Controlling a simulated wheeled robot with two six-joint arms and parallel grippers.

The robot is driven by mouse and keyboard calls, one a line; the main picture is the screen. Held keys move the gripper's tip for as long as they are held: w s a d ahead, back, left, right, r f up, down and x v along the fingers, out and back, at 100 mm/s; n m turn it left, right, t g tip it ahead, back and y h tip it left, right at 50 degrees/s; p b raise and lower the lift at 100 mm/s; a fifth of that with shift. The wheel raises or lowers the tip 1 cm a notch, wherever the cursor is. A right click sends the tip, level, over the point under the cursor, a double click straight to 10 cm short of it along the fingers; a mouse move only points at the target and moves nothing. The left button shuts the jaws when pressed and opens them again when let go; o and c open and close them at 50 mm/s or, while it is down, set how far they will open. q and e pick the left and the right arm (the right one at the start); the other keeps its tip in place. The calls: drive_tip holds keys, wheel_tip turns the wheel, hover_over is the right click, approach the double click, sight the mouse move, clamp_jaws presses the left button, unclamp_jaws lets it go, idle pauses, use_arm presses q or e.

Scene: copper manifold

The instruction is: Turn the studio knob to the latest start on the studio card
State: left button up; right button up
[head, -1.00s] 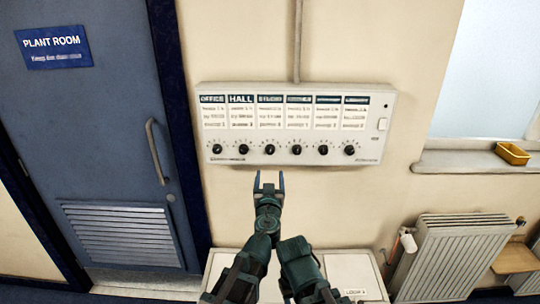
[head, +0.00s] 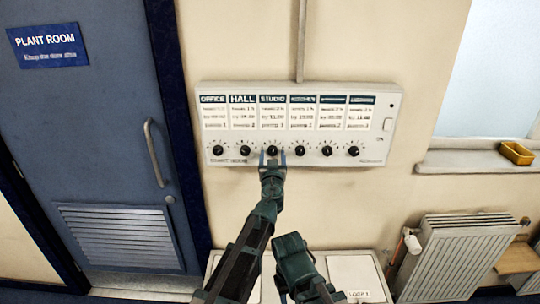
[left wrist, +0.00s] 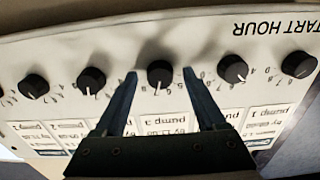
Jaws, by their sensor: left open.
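The studio card (head: 272,112) is third from the left on the white panel. Its small print is blurred; a line seems to read "by 11:00". The black studio knob (head: 272,150) sits below it. My left gripper (head: 272,155) is open at this knob. In the left wrist view, which is upside down, the studio knob (left wrist: 160,74) stands between the two open fingers (left wrist: 160,82), with a gap on each side. Its white pointer mark is toward the cards, with small digits around it.
A hall knob (left wrist: 233,68) and another knob (left wrist: 91,80) flank the fingers closely. A blue plant room door (head: 95,130) is at the left. A radiator (head: 455,255) and a sill with a yellow tray (head: 517,153) are at the right.

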use_arm(q)
drive_tip(key=shift+w, duration=0.1)
clamp_jaws()
idle(0.3)
drive_tip(key=shift+m, duration=0.4)
drive_tip(key=m, duration=0.5)
drive_tip(key=shift+m, duration=0.3)
drive_tip(key=m, duration=0.5)
drive_tip(key=shift+a+r, duration=0.1)
drive_tip(key=shift+m, duration=0.4)
unclamp_jaws()
